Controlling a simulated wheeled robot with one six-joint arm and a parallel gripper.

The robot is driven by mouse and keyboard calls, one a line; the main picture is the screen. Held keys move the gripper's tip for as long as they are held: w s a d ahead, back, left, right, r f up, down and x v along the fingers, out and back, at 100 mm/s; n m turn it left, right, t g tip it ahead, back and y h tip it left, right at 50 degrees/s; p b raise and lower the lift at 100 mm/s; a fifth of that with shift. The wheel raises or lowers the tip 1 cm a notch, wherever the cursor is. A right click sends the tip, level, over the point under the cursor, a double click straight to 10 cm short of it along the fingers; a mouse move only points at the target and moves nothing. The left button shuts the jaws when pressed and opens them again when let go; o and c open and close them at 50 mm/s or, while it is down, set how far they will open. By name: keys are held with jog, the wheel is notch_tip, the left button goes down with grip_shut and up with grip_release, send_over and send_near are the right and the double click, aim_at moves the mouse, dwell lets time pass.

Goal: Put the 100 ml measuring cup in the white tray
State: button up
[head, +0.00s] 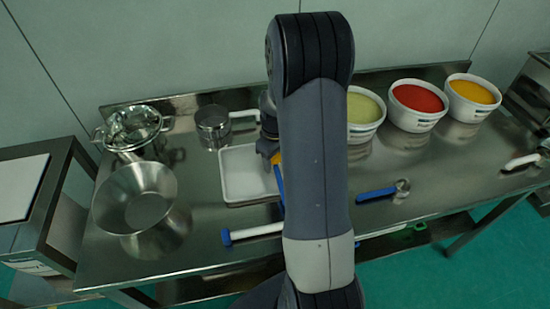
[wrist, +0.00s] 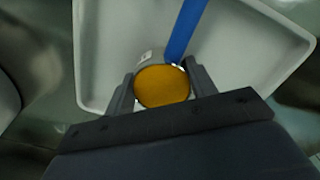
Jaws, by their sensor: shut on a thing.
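My gripper (wrist: 160,84) is shut on a measuring cup (wrist: 162,88) filled with orange-yellow powder. Its blue handle (wrist: 187,28) points away from the gripper, and its size marking cannot be read. The white tray (wrist: 92,55) lies behind and below the cup in the wrist view. In the head view the white tray (head: 240,172) stands mid-table, and my arm covers its right side. The held cup's blue handle (head: 279,180) shows at the tray's right edge. I cannot tell whether the cup touches the tray floor.
Bowls of green (head: 364,111), red (head: 417,105) and yellow powder (head: 472,98) stand at the back right. A blue-handled scoop (head: 378,193) lies right of my arm. A blue-ended tool (head: 252,233) lies before the tray. A steel bowl (head: 134,198), pot (head: 133,128) and cup (head: 212,128) stand left.

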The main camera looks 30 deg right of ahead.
jog(key=shift+f+b, duration=0.45)
jog(key=shift+f, duration=0.15)
jog(key=o, duration=1.2)
notch_tip(320, 180, up, 11)
jog(key=shift+f, duration=0.1)
